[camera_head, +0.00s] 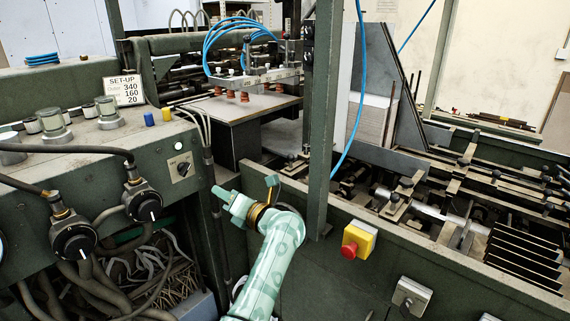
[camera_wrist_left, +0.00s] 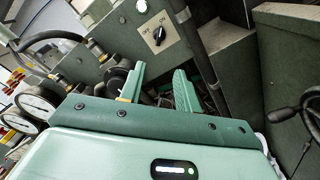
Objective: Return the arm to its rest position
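My left gripper (camera_head: 224,196) is at the end of my pale green arm, which rises from the bottom of the head view. It is in front of the green cabinet and the feeder's side wall. In the left wrist view, the gripper's two green fingers (camera_wrist_left: 160,80) stand apart with nothing between them. Behind them are the cabinet's dark opening and some cables. The fingers seem clear of the cabinet, but the exact distance is hard to judge. My right gripper is in neither view.
The cabinet (camera_head: 95,170) carries a rotary switch (camera_head: 181,168), black knobs and thick hoses at left. A green post (camera_head: 322,120) stands right of the gripper. A red stop button (camera_head: 350,250) on a yellow box juts from the feeder wall (camera_head: 300,250).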

